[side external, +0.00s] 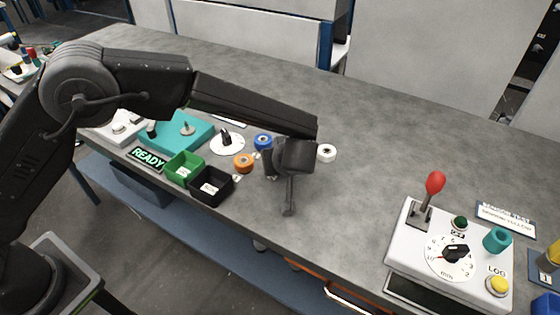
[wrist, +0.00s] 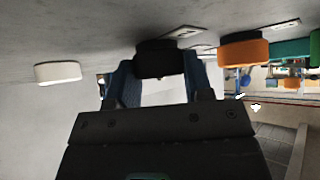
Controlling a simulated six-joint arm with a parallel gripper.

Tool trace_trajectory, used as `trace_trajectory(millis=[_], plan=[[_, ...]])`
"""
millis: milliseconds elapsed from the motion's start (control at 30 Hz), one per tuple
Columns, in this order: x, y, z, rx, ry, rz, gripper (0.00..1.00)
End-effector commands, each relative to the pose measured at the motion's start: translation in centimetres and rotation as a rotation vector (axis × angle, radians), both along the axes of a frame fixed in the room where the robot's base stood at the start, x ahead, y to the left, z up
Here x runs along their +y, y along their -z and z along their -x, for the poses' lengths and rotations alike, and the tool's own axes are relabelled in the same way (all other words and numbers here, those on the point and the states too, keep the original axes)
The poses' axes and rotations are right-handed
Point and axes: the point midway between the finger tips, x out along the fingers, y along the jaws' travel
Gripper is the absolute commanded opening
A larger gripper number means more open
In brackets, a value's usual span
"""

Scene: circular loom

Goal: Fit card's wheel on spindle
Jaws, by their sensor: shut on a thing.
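My gripper (side external: 279,193) is low over the bench, pointing down. In the wrist view its blue-grey fingers (wrist: 160,72) are shut on a black wheel (wrist: 158,58), which appears at or very near the bench top. In the side view the black wheel is hidden by my gripper. An orange wheel (side external: 243,163) and a blue wheel (side external: 263,142) are to its left, and a white wheel (side external: 326,153) is to its right. A short upright spindle (side external: 187,127) stands bare on a teal base (side external: 205,139). A printed card (side external: 506,221) is at the far right, its text too small to read.
A green bin (side external: 183,168), a black bin (side external: 211,186) and a READY sign (side external: 149,159) are near the front edge. A white dial with a black knob (side external: 227,142) is beside the teal base. A control box with a red lever (side external: 433,185) stands right. The bench between is clear.

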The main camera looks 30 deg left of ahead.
Motion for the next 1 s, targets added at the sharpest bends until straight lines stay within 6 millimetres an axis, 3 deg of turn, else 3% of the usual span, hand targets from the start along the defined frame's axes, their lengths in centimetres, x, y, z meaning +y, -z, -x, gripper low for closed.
trace_trajectory(millis=[667,1000], plan=[[0.0,-1.6,0.0,-0.002,-0.001,0.001,0.18],[0.0,-4.5,0.0,-0.001,0.000,0.001,0.18]])
